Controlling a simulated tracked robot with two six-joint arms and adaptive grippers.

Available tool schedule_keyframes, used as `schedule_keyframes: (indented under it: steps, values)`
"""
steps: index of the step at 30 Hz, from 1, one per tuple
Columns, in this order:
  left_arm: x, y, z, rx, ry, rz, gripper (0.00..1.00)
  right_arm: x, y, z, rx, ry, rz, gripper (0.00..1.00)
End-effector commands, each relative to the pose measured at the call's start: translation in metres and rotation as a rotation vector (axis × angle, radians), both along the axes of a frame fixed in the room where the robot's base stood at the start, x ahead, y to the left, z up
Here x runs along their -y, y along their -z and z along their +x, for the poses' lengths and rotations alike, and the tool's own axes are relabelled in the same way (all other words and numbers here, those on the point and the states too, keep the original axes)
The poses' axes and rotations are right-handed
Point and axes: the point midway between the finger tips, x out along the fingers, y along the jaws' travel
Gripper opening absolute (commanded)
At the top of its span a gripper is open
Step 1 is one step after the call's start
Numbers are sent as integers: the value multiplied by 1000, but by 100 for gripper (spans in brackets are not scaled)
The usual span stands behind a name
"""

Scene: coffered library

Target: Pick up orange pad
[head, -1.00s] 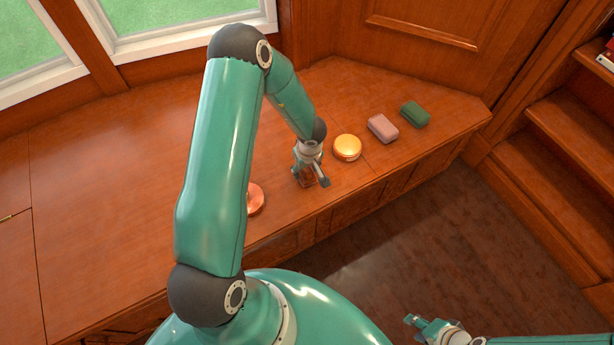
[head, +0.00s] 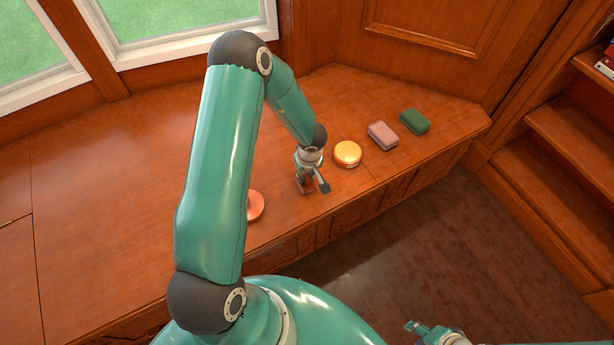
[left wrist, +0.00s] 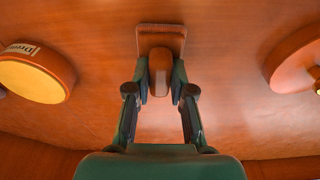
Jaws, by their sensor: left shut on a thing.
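The orange pad is an orange-brown rectangular plate with a raised rounded grip. In the left wrist view its grip (left wrist: 160,75) sits between my two fingers, and its plate (left wrist: 162,33) shows beyond them. My left gripper (left wrist: 160,85) is shut on that grip. In the head view my left gripper (head: 312,183) is low over the wooden counter, and only a little of the pad (head: 307,187) shows under it. I cannot tell whether the pad touches the counter. My right gripper (head: 412,327) is at the bottom edge, away from the counter; its finger gap is unclear.
A round yellow-topped tin (head: 347,153) stands close right of the left gripper, then a pink pad (head: 383,135) and a green pad (head: 415,121). A round orange object (head: 256,205) lies to the left, partly behind my arm. The counter (head: 100,190) is clear further left.

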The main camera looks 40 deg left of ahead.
Motion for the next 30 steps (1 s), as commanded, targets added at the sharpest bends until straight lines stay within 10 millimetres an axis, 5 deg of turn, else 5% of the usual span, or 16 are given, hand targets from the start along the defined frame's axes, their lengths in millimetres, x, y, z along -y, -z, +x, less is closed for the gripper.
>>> schedule_keyframes:
  steps: [8, 21, 30]
  values:
    - [-1, -42, 2, 4, -1, 3, 0, 0, -22, 0, 0, 0, 0, 40]
    - [0, -159, 2, 6, -1, 2, 0, 0, -75, 0, 0, 0, 0, 40]
    - [0, -194, 1, 4, -1, 1, 0, 0, -86, 0, 0, 0, 0, 40]
